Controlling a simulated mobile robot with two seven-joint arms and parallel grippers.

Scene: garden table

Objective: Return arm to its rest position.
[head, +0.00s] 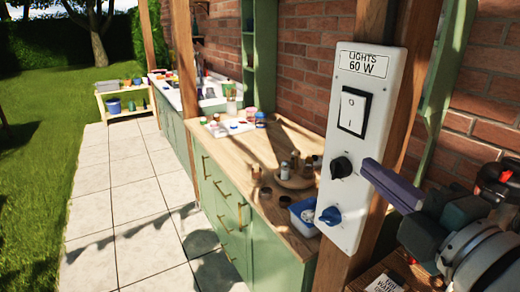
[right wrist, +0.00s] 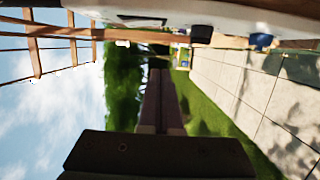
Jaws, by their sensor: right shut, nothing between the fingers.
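My right gripper (head: 375,172) comes in from the lower right of the head view. Its fingers are together and empty, their tips overlapping the right edge of the white control panel (head: 366,75). The panel is labelled "LIGHTS 60 W" and has a rocker switch (head: 353,111), a black knob (head: 341,167) and a blue knob (head: 330,216). In the right wrist view the closed fingers (right wrist: 157,85) point at open garden. There the panel runs along the top, apart from the fingers, with the black knob (right wrist: 202,34) and blue knob (right wrist: 261,40) showing. My left gripper is out of sight.
The panel hangs on a wooden post (head: 340,268). Behind it stands a green cabinet with a wooden worktop (head: 278,214), holding a blue tub (head: 304,215) and several small pots. A brick wall (head: 305,60) is behind. Paving (head: 125,205) and lawn lie open at left.

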